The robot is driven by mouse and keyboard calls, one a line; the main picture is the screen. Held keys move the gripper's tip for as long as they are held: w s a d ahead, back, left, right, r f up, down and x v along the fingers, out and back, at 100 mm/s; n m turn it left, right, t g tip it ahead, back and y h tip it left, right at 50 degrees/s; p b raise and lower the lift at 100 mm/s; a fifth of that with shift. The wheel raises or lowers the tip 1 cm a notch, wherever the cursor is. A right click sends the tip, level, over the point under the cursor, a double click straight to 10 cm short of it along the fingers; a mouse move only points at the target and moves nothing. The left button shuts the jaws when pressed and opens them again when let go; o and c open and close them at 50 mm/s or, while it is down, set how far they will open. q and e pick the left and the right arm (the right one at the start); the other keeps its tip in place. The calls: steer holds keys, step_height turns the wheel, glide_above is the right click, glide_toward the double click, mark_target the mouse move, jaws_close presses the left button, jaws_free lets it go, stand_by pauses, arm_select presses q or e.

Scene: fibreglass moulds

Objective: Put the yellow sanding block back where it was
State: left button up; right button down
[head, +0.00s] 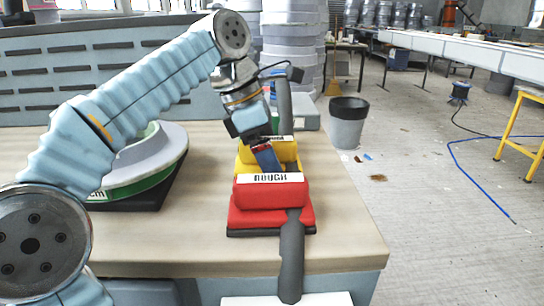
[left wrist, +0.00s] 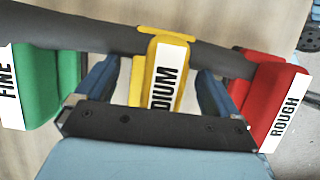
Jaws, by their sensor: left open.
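The yellow sanding block (head: 286,152), labelled "MEDIUM" in part, sits on the worktop behind the red block in the head view. In the left wrist view the yellow block (left wrist: 166,66) lies between the two blue fingers of my left gripper (left wrist: 157,85). A gap shows on each side of it, so the gripper is open around it and not clamped. In the head view my left gripper (head: 263,152) reaches down at the yellow block from behind the red one. The block's lower part is hidden. My right gripper is not in view.
The red "ROUGH" block (head: 270,191) is close on one side, the green "FINE" block (left wrist: 58,85) on the other. A dark grey bar (head: 292,258) runs along the row. A round green and white mould (head: 135,170) lies left. The worktop (head: 180,235) is bare in front.

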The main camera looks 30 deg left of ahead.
arm_select(q)
steer(key=p+v, duration=0.4)
steer(key=v, duration=0.6)
steer(key=shift+r, duration=0.35)
steer(key=shift+s+a+r, duration=0.2)
steer(key=shift+a+r, duration=0.1)
steer(key=shift+r, duration=0.2)
